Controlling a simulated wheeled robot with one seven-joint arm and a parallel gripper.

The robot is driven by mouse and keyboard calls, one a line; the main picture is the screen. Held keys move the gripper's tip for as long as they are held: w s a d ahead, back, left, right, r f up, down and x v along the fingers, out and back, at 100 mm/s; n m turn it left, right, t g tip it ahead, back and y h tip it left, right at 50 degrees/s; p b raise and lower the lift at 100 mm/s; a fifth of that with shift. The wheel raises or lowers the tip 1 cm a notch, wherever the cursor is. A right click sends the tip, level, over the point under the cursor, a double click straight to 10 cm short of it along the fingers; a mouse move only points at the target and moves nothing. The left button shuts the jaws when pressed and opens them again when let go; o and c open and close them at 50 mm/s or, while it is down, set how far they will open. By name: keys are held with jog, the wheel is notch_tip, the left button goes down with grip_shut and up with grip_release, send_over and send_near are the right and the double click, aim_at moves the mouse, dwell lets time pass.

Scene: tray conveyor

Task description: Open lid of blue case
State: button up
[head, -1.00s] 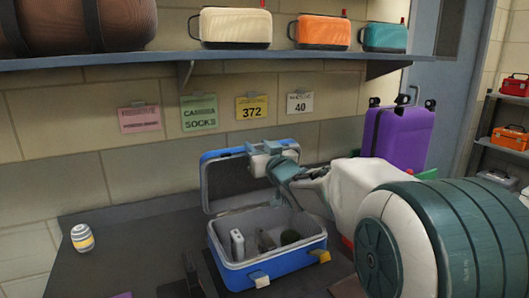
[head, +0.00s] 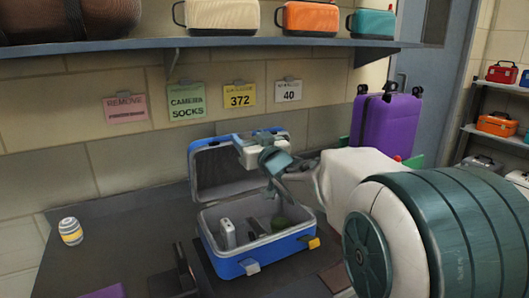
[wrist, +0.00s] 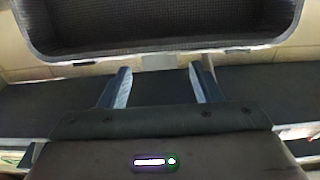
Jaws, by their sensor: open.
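The blue case (head: 262,262) stands on the dark counter with its lid (head: 207,172) raised, tilted back toward the wall. Inside its grey interior are a white item (head: 228,234) and a dark green item (head: 279,225); another item between them is hard to make out. My gripper (head: 262,150) is in front of the upper right part of the raised lid, above the open case. In the wrist view, its two fingers (wrist: 158,90) are spread with nothing between them, and the lid's grey lining (wrist: 160,28) fills the top. Whether it touches the lid is unclear.
A striped jar (head: 70,232) stands on the counter (head: 115,235) at the left, with free room around it. A purple suitcase (head: 386,130) stands behind my arm. A shelf (head: 190,43) with several cases runs above, and signs hang on the wall.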

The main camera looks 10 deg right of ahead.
jog(key=v, duration=1.2)
jog(key=shift+p, duration=0.35)
